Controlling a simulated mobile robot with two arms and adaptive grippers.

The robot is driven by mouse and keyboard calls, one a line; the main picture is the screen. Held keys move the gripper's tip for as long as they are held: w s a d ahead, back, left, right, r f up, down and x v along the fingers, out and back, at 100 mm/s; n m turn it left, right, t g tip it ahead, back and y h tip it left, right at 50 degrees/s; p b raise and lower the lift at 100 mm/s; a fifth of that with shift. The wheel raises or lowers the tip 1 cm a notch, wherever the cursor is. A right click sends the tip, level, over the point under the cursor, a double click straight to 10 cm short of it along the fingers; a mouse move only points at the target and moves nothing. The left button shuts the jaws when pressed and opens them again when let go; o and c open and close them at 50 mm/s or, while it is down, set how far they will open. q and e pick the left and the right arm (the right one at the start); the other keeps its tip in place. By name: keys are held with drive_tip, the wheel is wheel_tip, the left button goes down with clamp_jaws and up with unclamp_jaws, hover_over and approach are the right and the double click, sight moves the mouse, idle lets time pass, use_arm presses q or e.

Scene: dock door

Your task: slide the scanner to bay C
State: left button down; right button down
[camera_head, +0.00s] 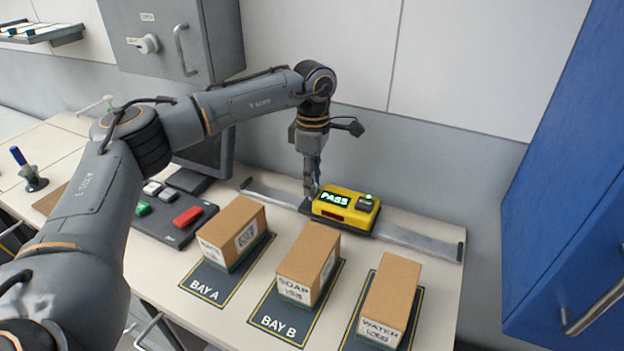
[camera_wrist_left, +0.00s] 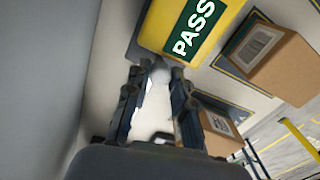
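The yellow scanner (camera_head: 345,206), its display lit green with PASS, sits on the metal rail (camera_head: 415,240) at the back of the bench, roughly in line with bay B. My left gripper (camera_head: 313,190) points down at the scanner's left end. In the left wrist view its fingers (camera_wrist_left: 157,82) stand apart beside the scanner (camera_wrist_left: 190,28), with a small greyish part between the tips; whether they touch it I cannot tell. The bay C mat (camera_head: 412,318), its label hidden, lies at the right, under the WATER box (camera_head: 390,297). My right gripper is not in view.
The SOAP box (camera_head: 309,263) stands on the bay B mat (camera_head: 280,328), another box (camera_head: 232,231) on the bay A mat (camera_head: 203,287). A button panel (camera_head: 165,214) and a dark screen (camera_head: 210,155) are at the left. A blue cabinet (camera_head: 570,170) stands at the right. The rail right of the scanner is clear.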

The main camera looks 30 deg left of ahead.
use_arm(q)
drive_tip(key=shift+d, duration=0.1)
drive_tip(key=d, duration=1)
drive_tip(key=w+d+b, duration=0.1)
drive_tip(key=d, duration=0.5)
drive_tip(key=c, duration=1.4)
unclamp_jaws()
drive_tip(key=shift+d, duration=0.15)
drive_tip(key=r, duration=1.2)
drive_tip(key=shift+w, duration=0.25)
